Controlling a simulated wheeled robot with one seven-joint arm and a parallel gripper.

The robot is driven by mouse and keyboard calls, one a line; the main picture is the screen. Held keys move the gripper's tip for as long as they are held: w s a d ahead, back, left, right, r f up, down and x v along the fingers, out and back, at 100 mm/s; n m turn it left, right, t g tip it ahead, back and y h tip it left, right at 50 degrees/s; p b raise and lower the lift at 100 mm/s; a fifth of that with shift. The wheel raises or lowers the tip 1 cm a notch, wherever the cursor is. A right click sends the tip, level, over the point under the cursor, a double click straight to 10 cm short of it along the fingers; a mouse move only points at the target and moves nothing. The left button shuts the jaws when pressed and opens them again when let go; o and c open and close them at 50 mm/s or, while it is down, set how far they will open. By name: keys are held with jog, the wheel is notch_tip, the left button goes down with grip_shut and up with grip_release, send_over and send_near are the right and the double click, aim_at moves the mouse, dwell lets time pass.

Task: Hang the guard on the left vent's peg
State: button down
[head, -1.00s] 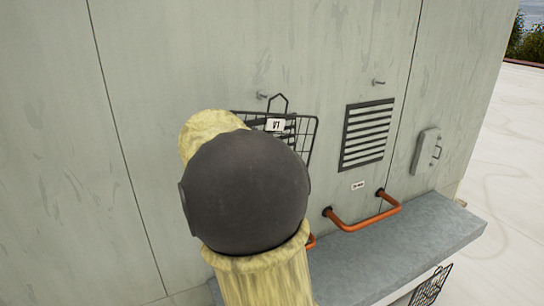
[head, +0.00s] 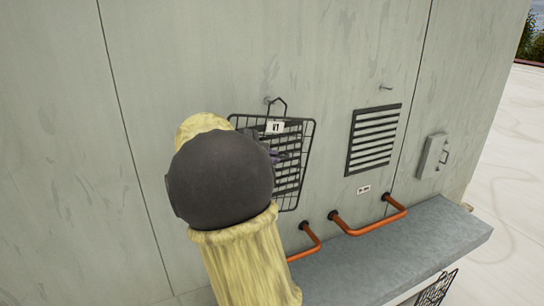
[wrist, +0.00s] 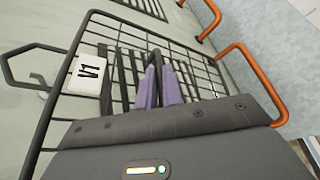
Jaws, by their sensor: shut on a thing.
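The guard (head: 310,150) is a black wire basket with a white tag reading V1 and an angular wire loop (head: 279,103) on top. It is upright, slightly tilted, in front of the left vent (head: 288,180), whose slats show through the wires. The left vent's peg (head: 268,100) is at the loop's left side; I cannot tell whether the loop is around it or only in front. My gripper (head: 277,157) is shut on the guard, mostly hidden by my arm. In the wrist view its purple fingers (wrist: 160,88) meet at the guard's wires, with the loop (wrist: 22,68) at left.
The right vent (head: 374,140) has its own empty peg (head: 386,87). Orange pipes (head: 365,222) stick out below the vents above a grey ledge (head: 400,245). A grey box (head: 433,156) is on the wall at right. Another wire guard (head: 436,290) is low at the front right.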

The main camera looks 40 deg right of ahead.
jog(key=shift+w+d+f+p, duration=0.2)
jog(key=shift+w+p, duration=0.15)
jog(key=shift+w, duration=0.55)
jog(key=shift+w+d+f+p, duration=0.15)
jog(key=shift+w+d+p, duration=0.15)
jog(key=shift+w, duration=0.65)
jog(key=shift+w+d+f+p, duration=0.2)
jog(key=shift+w+p, duration=0.2)
jog(key=shift+w, duration=0.5)
jog(key=shift+a, duration=0.1)
jog(key=shift+s, duration=0.1)
jog(key=c, duration=1.5)
grip_release()
jog(key=shift+s, duration=0.1)
jog(key=shift+f, duration=0.1)
